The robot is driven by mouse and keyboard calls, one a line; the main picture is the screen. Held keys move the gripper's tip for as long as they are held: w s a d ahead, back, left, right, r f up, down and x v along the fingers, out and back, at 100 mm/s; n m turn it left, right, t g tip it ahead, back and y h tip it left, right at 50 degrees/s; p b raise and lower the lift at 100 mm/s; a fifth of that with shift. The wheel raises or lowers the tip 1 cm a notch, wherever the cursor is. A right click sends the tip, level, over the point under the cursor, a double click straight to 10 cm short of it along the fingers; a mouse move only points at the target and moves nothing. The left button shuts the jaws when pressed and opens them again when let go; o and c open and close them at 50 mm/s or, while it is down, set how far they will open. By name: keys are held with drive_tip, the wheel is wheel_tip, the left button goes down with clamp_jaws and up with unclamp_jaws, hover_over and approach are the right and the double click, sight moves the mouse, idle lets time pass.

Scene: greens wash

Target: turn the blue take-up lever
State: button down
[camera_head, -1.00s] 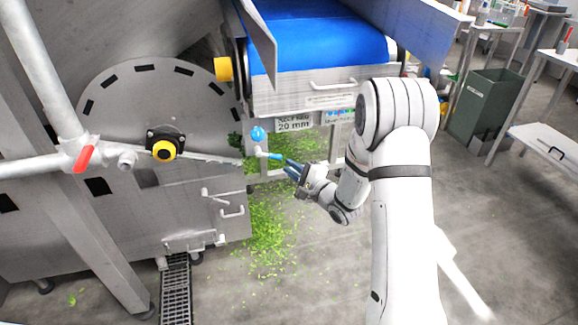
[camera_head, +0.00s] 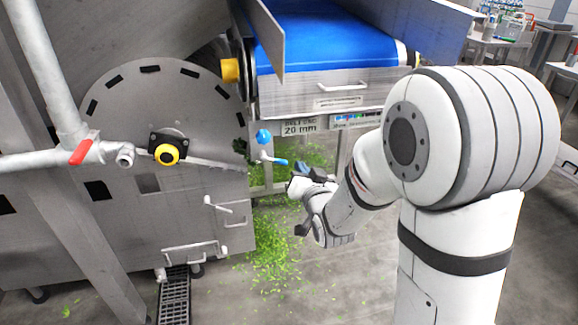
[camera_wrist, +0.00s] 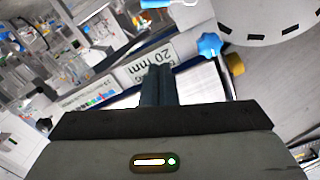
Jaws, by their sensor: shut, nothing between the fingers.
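The blue take-up lever (camera_head: 278,161) is a short blue-sleeved handle below a round blue knob (camera_head: 263,136), under the conveyor's left end. It points right and slightly down. In the wrist view a blue-sleeved piece that looks like the lever (camera_wrist: 155,3) is cut by the top edge, and the star-shaped blue knob (camera_wrist: 209,44) is right of the fingers. My gripper (camera_head: 298,171) is just right of and below the lever's tip, seemingly apart from it. Its dark fingers (camera_wrist: 158,85) are together and empty in the wrist view.
The blue-belt conveyor (camera_head: 330,80) hangs above, with a "20 mm" label (camera_head: 300,127) near the lever. A grey drum machine (camera_head: 150,220) with a red-handled valve (camera_head: 81,152) and a yellow-black button (camera_head: 166,154) stands left. Green scraps (camera_head: 270,250) litter the floor.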

hover_over(286, 162)
drive_tip(key=d+v, duration=0.1)
drive_tip(key=v, duration=0.3)
drive_tip(key=f, duration=0.1)
drive_tip(key=a+f+b, duration=0.1)
drive_tip(key=f, duration=0.1)
drive_tip(key=w+a+f, duration=0.1)
drive_tip(key=shift+w+a+f+b, duration=0.15)
drive_tip(key=shift+b, duration=0.25)
drive_tip(key=shift+d+f+m+b, duration=0.2)
drive_tip(key=shift+d+m+b, duration=0.1)
drive_tip(key=shift+b, duration=0.1)
drive_tip(key=shift+a, duration=0.2)
